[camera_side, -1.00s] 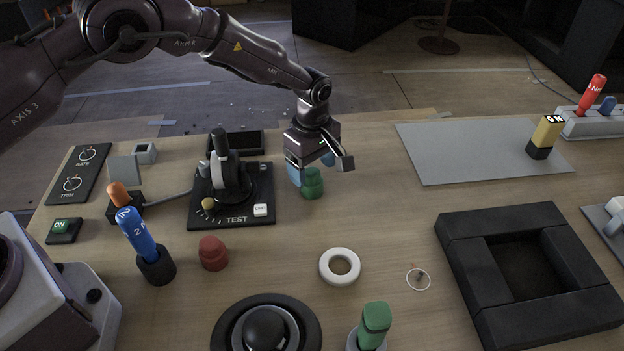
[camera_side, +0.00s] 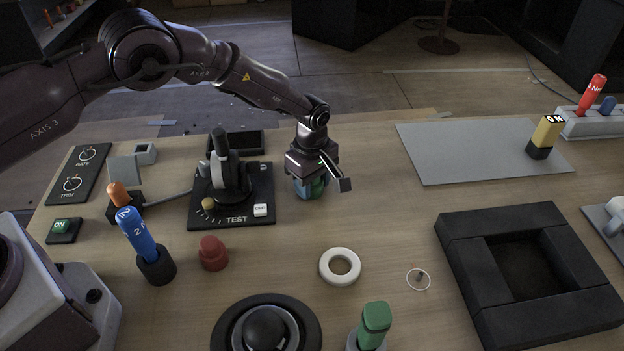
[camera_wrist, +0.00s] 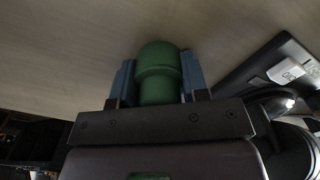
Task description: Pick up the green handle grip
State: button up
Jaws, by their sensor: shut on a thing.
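The green handle grip (camera_side: 318,187), a short stepped piece with a rounded top, stands upright on the wooden table right of the black TEST panel. My gripper (camera_side: 309,190) is down around it, with its blue fingers shut on its sides. In the wrist view the green grip (camera_wrist: 158,72) sits between the two blue fingers of my gripper (camera_wrist: 158,80), one on each side. In the side view the fingers and gripper body hide much of it. I see no clear gap between grip and table.
The TEST panel (camera_side: 200,216) with its lever is close on the left. A red stepped piece (camera_side: 213,254), a white ring (camera_side: 340,281) and another green-topped handle (camera_side: 375,322) stand nearer the front. A grey mat (camera_side: 460,155) lies right.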

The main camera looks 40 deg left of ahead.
jog(key=shift+r, duration=0.4)
notch_tip(320, 180, up, 3)
jog(key=shift+f, duration=0.2)
jog(key=s+a+r, duration=0.3)
jog(key=s+r, duration=0.6)
jog(key=s, duration=0.4)
jog(key=shift+s+a+r, duration=0.15)
jog(key=shift+s+r, duration=0.15)
jog(key=a+r, duration=0.3)
jog(key=w+a+r+n, duration=0.1)
jog(key=a+r, duration=0.1)
jog(key=r, duration=0.1)
jog(key=w+a+r+n, duration=0.1)
jog(key=a+r, duration=0.2)
jog(key=shift+w+a+r, duration=0.25)
jog(key=shift+a+r, duration=0.1)
jog(key=shift+r, duration=0.05)
jog(key=shift+f, duration=0.1)
